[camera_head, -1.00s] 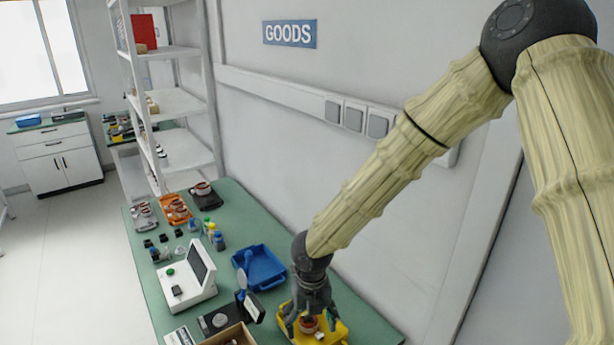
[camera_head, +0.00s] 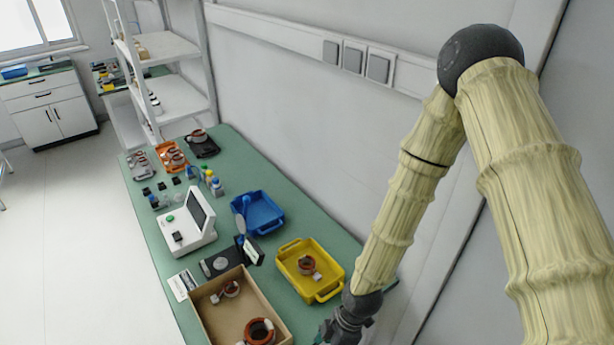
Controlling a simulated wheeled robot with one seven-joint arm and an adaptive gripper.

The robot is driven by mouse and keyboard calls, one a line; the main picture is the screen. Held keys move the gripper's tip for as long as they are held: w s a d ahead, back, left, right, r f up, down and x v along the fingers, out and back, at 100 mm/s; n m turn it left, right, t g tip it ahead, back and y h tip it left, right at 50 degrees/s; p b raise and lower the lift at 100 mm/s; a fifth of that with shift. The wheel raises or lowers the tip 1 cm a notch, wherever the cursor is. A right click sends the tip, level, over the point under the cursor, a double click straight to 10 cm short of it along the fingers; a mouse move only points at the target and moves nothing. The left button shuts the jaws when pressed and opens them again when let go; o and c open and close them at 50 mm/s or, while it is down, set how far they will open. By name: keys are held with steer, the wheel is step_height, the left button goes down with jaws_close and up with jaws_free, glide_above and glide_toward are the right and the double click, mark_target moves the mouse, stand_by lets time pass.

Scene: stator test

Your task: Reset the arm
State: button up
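My arm in its pale ribbed sleeve comes down from the upper right. My gripper (camera_head: 338,336) is at the bottom edge of the view, at the near right of the green table (camera_head: 285,215). Its fingers are partly cut off by the frame, so I cannot tell if it is open or shut. It is apart from the yellow tray (camera_head: 331,250), which lies up and left of it. A copper-coloured stator (camera_head: 307,264) sits in the yellow tray.
A cardboard box (camera_head: 274,298) with stators in it stands left of my gripper. Further back are a blue tray (camera_head: 262,214), a white test device (camera_head: 183,236), small bottles and an orange tray (camera_head: 168,150). A wall runs along the table's right side.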

steer(key=s+d+f+m+t+h, duration=0.15)
steer(key=s+d+f+m, duration=0.25)
steer(key=s+d+m, duration=0.5)
steer(key=s+d+f+m+t+h, duration=0.15)
steer(key=s+d+f+m, duration=0.25)
steer(key=d+m, duration=0.5)
step_height(320, 180, down, 14)
steer(key=m+g+b, duration=0.1)
steer(key=b, duration=1.2)
steer(key=shift+s+a+m, duration=0.3)
steer(key=shift+r, duration=0.1)
